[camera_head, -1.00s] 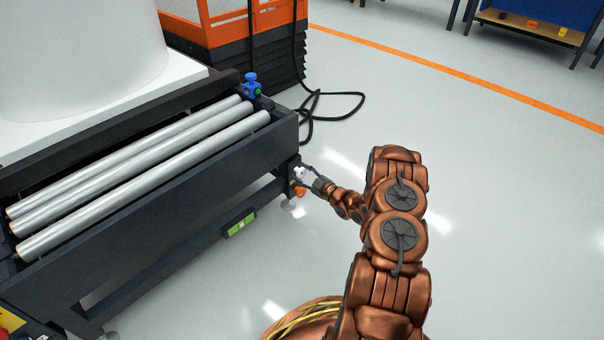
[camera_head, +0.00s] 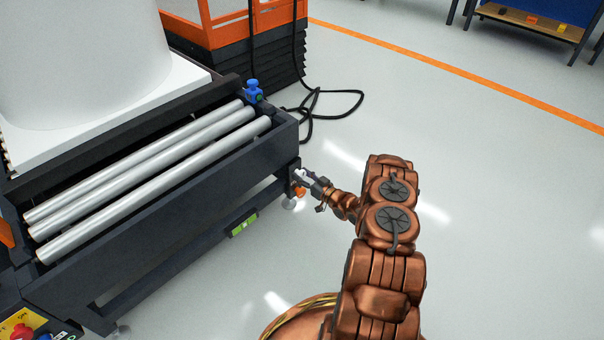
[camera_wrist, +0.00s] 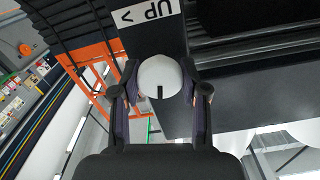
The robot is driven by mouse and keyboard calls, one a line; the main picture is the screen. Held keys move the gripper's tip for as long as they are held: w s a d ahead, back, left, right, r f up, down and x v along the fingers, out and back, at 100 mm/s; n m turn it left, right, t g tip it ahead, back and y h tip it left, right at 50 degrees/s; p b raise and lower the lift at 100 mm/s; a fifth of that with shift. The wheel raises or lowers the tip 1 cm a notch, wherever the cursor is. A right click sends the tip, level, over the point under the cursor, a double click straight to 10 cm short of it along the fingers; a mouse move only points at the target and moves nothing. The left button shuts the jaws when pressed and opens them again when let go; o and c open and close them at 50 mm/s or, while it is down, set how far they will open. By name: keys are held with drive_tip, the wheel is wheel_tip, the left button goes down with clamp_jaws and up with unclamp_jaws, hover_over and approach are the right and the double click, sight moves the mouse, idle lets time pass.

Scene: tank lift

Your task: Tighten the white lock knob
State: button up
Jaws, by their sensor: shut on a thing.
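The white lock knob (camera_wrist: 160,78) is round with a dark mark on its face. In the wrist view it sits between the two fingers of my gripper (camera_wrist: 160,97), which are shut on it. In the head view my gripper (camera_head: 311,180) reaches the knob at the right end of the dark roller frame (camera_head: 215,183), by its corner leg. The knob is mostly hidden there by the fingers. An orange part (camera_head: 299,192) sits just below it.
An "UP" label (camera_wrist: 150,12) is on the dark post beside the knob. A green level (camera_head: 243,225) is on the lower rail. A blue fitting (camera_head: 253,92) tops the frame corner. A black cable (camera_head: 340,103) lies on the floor. The floor to the right is clear.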

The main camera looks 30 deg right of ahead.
drive_tip(key=m, duration=0.5)
drive_tip(key=shift+p, duration=0.3)
idle(0.4)
drive_tip(key=o, duration=1.2)
drive_tip(key=shift+c, duration=0.2)
drive_tip(key=v, duration=1.2)
